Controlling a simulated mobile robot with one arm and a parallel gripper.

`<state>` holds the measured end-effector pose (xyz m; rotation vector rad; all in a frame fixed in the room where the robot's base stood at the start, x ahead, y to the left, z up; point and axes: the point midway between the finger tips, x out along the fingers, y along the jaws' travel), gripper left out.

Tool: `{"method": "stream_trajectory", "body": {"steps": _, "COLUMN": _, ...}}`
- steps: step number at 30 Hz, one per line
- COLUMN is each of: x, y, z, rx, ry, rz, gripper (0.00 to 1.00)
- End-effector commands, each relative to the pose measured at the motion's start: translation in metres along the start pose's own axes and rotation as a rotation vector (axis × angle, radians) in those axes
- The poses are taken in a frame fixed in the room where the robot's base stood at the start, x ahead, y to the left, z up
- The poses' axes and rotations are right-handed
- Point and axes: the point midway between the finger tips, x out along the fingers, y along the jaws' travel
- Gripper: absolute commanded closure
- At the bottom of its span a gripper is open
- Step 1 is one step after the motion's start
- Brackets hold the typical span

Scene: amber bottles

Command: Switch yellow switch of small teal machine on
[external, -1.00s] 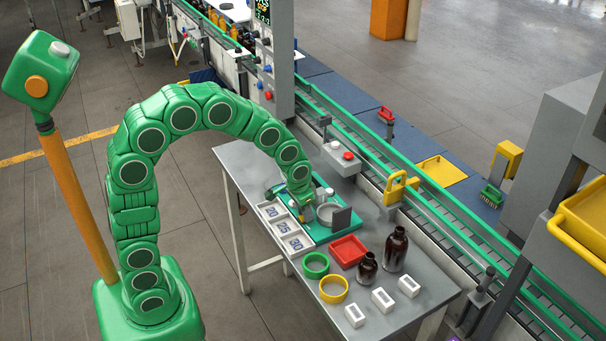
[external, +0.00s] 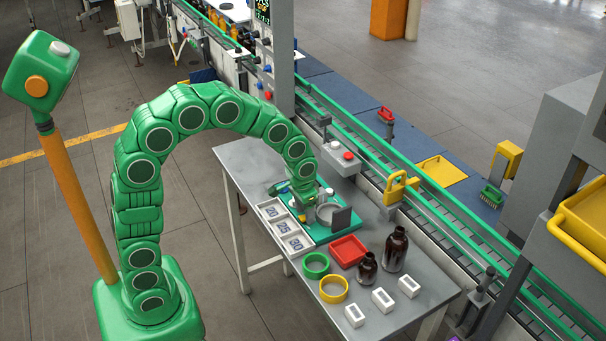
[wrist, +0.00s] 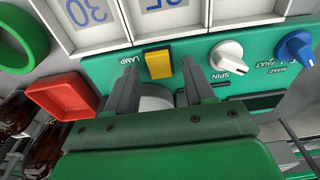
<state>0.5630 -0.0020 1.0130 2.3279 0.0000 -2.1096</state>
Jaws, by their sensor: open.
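The small teal machine (external: 322,236) sits on the grey table, with a grey round cup and a dark plate on it. In the wrist view its teal panel (wrist: 200,62) carries a yellow switch (wrist: 158,64) beside the label LAMP, a white SPIN knob (wrist: 227,56) and a blue knob (wrist: 294,47). My gripper (wrist: 158,75) is open and empty. Its two grey fingers stand either side of the yellow switch in the picture, with the tips close to it; I cannot tell whether they touch. In the external view my gripper (external: 304,212) is over the machine and hides part of it.
A numbered white tray (external: 284,228) adjoins the machine. A red tray (external: 348,250), green ring (external: 315,265), yellow ring (external: 334,289) and two amber bottles (external: 395,249) stand nearby. A grey box with a red button (external: 348,156) is behind.

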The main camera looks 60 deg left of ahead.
Motion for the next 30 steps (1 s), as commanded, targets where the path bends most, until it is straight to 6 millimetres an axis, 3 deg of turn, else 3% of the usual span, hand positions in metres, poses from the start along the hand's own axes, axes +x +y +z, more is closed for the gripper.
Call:
{"method": "stream_trajectory", "body": {"steps": 8, "x": -0.009, "y": 0.0, "z": 0.0, "rx": 0.0, "ry": 0.001, "rz": 0.0, "gripper": 0.47}}
{"method": "stream_trajectory", "body": {"steps": 22, "x": -0.07, "y": 0.0, "z": -0.001, "rx": 0.0, "ry": 0.003, "rz": 0.0, "gripper": 0.47}}
{"method": "stream_trajectory", "body": {"steps": 30, "x": -0.078, "y": 0.0, "z": 0.0, "rx": 0.0, "ry": -0.001, "rz": 0.0, "gripper": 0.47}}
